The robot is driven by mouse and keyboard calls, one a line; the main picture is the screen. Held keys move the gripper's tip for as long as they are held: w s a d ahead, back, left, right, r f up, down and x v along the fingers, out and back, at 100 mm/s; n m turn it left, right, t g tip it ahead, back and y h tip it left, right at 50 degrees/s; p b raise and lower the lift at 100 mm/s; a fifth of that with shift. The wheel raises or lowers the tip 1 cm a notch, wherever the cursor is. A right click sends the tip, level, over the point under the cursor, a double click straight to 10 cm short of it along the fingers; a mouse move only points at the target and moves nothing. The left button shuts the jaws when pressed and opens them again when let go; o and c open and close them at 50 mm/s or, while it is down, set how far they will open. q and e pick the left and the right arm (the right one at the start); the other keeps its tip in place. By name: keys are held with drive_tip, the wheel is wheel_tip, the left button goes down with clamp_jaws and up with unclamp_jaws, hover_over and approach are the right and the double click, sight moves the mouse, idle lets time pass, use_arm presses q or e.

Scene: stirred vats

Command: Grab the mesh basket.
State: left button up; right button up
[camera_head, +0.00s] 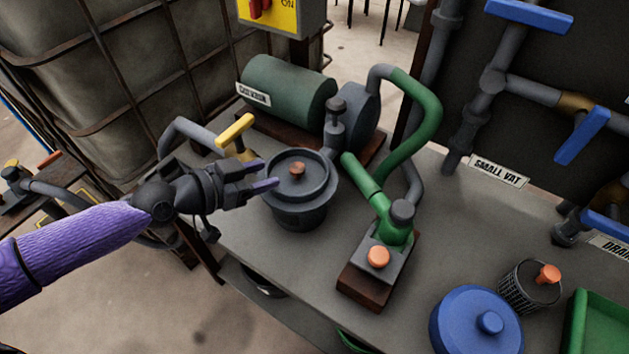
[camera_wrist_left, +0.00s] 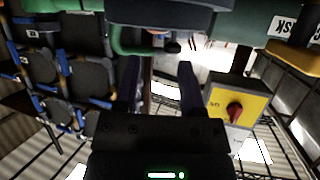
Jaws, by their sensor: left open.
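My left gripper (camera_head: 268,174) is open and empty, at the left edge of a grey lidded pot, far to the left of the basket. Its two fingers (camera_wrist_left: 160,85) also show in the wrist view with nothing between them. I cannot make out the basket in the wrist view. My right gripper is not in view.
The grey pot (camera_head: 300,212) and a green pipe fitting on a block (camera_head: 378,262) stand between my left gripper and the basket. The blue lid (camera_head: 460,325) and green tray (camera_head: 600,325) flank the basket closely. Pipes with blue handles (camera_head: 582,136) rise behind.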

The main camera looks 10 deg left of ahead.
sight(293, 168)
use_arm(q)
drive_tip(key=x, duration=1)
drive_tip(key=shift+s+d+b, duration=0.1)
drive_tip(key=shift+s+b, duration=0.05)
drive_tip(key=shift+b, duration=0.25)
clamp_jaws()
